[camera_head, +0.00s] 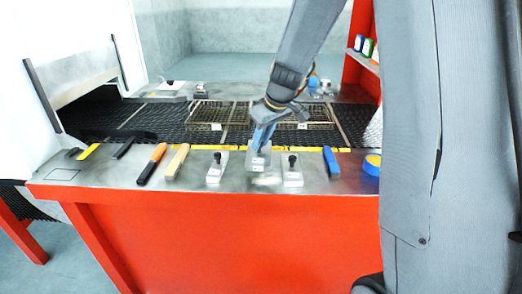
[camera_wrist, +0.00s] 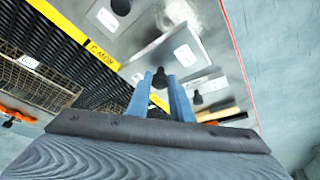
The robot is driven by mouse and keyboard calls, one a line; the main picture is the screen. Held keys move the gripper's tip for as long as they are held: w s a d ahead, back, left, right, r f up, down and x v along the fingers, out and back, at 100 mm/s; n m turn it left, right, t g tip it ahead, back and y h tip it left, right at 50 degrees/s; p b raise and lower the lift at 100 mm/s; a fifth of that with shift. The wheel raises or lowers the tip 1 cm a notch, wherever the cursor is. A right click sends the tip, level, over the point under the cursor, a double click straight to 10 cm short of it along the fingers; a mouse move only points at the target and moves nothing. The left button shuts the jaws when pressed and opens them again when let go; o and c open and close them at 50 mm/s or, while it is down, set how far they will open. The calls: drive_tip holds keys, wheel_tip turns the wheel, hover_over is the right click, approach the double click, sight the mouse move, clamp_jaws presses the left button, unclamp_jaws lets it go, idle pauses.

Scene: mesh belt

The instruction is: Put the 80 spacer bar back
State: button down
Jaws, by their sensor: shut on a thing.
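My gripper (camera_head: 261,143) reaches down over the front steel bench. In the wrist view its two blue fingers (camera_wrist: 160,98) are shut on the black knob (camera_wrist: 160,78) of a grey metal spacer bar (camera_wrist: 172,42). This bar has a white label too small to read. In the head view the held bar (camera_head: 257,165) is below the fingers, between two similar knobbed bars, one on the left (camera_head: 214,174) and one on the right (camera_head: 292,178). I cannot tell whether the held bar touches the bench, nor which bar is the 80.
A yellow strip (camera_head: 205,147) runs along the bench's back edge, before the black mesh belt (camera_head: 170,118) with wire baskets. An orange-handled tool (camera_head: 152,163) and other tools lie left. A blue tool (camera_head: 331,160) and blue tape roll (camera_head: 371,164) lie right.

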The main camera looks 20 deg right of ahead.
sight(261, 153)
drive_tip(key=shift+f+p, duration=0.35)
drive_tip(key=shift+f, duration=1.6)
drive_tip(key=shift+f, duration=0.15)
drive_tip(key=c, duration=1.6)
unclamp_jaws()
drive_tip(key=shift+d+r, duration=0.1)
drive_tip(key=shift+r, duration=0.25)
drive_tip(key=b+v, duration=0.2)
drive_tip(key=v, duration=0.9)
drive_tip(key=s+a+f+m+g, duration=0.1)
drive_tip(key=s+f, duration=0.2)
drive_tip(key=s, duration=0.4)
drive_tip(key=s+f+m+h, duration=0.1)
drive_tip(key=s+f+m, duration=0.1)
drive_tip(key=s+f, duration=0.2)
drive_tip(key=s+a+f+m+g+h, duration=0.1)
drive_tip(key=s+f, duration=0.3)
drive_tip(key=s, duration=0.6)
drive_tip(key=shift+a+f+m+g, duration=0.15)
drive_tip(key=shift+a+m+g, duration=0.15)
drive_tip(key=shift+m, duration=0.4)
